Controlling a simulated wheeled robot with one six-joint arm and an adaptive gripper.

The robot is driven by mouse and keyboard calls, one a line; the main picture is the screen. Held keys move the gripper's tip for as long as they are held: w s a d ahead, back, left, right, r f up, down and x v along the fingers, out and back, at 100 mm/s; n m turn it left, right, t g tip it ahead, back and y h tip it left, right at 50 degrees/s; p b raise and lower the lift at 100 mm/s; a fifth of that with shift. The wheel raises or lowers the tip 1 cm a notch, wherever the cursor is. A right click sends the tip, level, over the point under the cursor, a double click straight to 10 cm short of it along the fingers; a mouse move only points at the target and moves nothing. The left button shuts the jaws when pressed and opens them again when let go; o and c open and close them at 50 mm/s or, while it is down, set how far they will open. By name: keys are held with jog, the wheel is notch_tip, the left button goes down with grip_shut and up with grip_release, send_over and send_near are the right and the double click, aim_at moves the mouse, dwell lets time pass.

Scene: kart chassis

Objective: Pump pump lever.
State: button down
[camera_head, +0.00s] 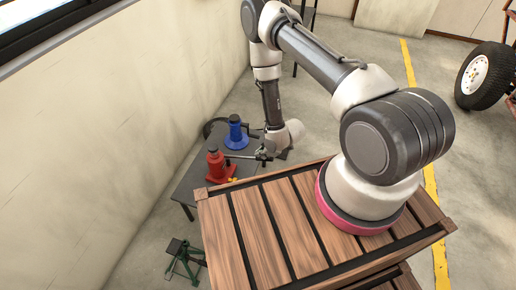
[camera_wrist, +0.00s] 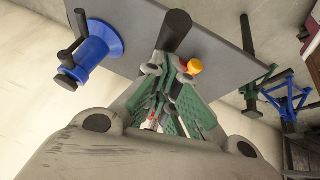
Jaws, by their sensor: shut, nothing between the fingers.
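A red jack (camera_head: 215,165) stands on the dark grey table, and a thin grey lever (camera_head: 240,156) reaches from it toward my gripper (camera_head: 263,151). My gripper is at the lever's right end in the head view; I cannot tell whether they touch. In the wrist view my gripper (camera_wrist: 166,68) is shut, with green inner faces and nothing visibly held. A black cylindrical part (camera_wrist: 175,30) shows just beyond the fingertips, possibly the lever's end. A little red and a yellow knob (camera_wrist: 194,66) show beside the fingers. The rest of the red jack is hidden there.
A blue jack (camera_head: 236,133) stands behind the red one on the table (camera_head: 187,188); it also shows in the wrist view (camera_wrist: 100,43). A slatted wooden top (camera_head: 262,230) lies in front. Green (camera_head: 183,262) and blue (camera_wrist: 287,100) stands are on the floor.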

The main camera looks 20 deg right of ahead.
notch_tip(320, 180, down, 9)
jog(key=s+d+t+y, duration=0.1)
jog(key=s+d, duration=0.1)
jog(key=shift+d, duration=0.15)
jog(key=shift+f, duration=0.1)
jog(key=shift+w, duration=0.1)
dwell(0.5)
